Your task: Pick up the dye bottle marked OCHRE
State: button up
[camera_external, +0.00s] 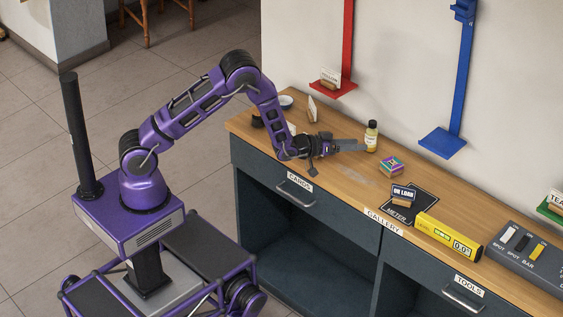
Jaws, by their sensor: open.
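A small bottle (371,137) with a dark cap and a pale yellow label stands upright on the wooden counter, towards the wall. The label's writing is too small to read, so I cannot tell if it says OCHRE. My gripper (361,145) is open and reaches low over the counter from the left, with its fingers lying nearly level. Its fingertips are right at the bottle's left side. I cannot tell whether they touch it or reach around it. No other dye bottle is clear in view.
A small colourful box (391,165) stands right of the bottle. Further right are a dark METER mat (425,206), a yellow level-like device (447,236) and a grey switch box (520,257). A red shelf (333,88) and a blue shelf (442,142) are on the wall behind.

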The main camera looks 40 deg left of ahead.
aim_at(368, 128)
jog(key=a, duration=0.1)
jog(key=a+f+t+y, duration=0.1)
jog(key=a+y, duration=0.1)
jog(key=shift+s+f+t, duration=0.3)
jog(key=shift+s+f, duration=0.1)
jog(key=shift+s+a+r+m+t+y+p, duration=0.1)
jog(key=shift+a+r+m+t+y+p, duration=0.15)
jog(key=shift+a+y, duration=0.2)
jog(key=shift+a+r+m+t+y+p, duration=0.15)
jog(key=shift+a+r+t+y, duration=0.1)
jog(key=shift+a+t+y, duration=0.15)
jog(key=x, duration=1.2)
jog(key=shift+a+r, duration=0.3)
jog(key=shift+a, duration=0.05)
jog(key=shift+x, duration=2.7)
jog(key=shift+a+r, duration=0.15)
jog(key=shift+r, duration=0.05)
grip_shut()
